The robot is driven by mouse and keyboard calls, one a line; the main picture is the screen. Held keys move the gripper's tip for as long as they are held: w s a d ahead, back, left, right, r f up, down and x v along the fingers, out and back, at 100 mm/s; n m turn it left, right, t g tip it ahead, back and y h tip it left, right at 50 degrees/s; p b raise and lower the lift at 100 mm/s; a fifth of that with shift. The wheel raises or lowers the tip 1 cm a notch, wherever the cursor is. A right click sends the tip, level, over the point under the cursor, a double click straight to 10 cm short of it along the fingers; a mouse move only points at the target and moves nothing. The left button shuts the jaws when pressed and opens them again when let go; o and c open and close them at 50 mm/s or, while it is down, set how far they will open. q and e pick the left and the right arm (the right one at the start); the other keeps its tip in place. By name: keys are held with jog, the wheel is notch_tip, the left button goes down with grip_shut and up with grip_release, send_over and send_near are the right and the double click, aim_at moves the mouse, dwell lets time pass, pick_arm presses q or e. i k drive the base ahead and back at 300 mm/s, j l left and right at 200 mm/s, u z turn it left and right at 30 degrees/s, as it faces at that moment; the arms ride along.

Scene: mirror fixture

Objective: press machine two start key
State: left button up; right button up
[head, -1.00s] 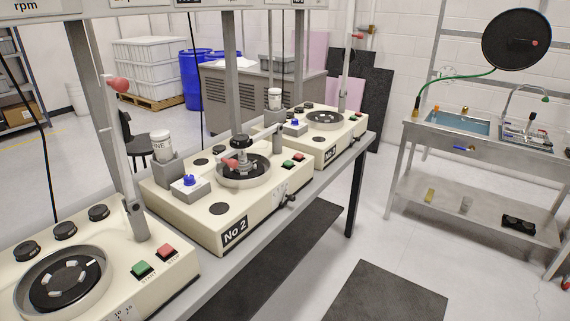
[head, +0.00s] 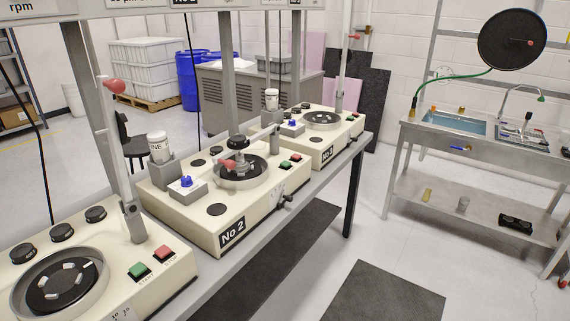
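The machine marked No 2 (head: 222,209) is the middle one on the long bench in the head view. Its green key (head: 284,165) and red key (head: 295,157) sit side by side near its right end. A round basin (head: 240,172) with a dark wheel and a fixture on it lies left of the keys. Which key is start cannot be read, as the lettering is too small. Neither of my grippers is in view.
A nearer machine (head: 130,296) has its own green key (head: 138,269) and red key (head: 162,252). A farther machine (head: 318,151) stands behind No 2. Dark mats (head: 385,293) lie on the floor. A sink table (head: 428,131) stands at the right.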

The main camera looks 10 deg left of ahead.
aim_at(285, 164)
jog(key=u, duration=0.35)
jog(key=i+l+u, duration=0.1)
jog(key=u, duration=0.25)
jog(key=i+l+u, duration=0.4)
jog(key=u, duration=0.25)
jog(key=i+l, duration=0.15)
jog(key=l, duration=0.15)
jog(key=i+l+u, duration=0.1)
jog(key=l, duration=0.25)
jog(key=i+l+u, duration=0.1)
jog(key=i+l, duration=0.25)
jog(key=l, duration=0.3)
jog(key=i+l+u, duration=0.1)
jog(key=l, duration=0.25)
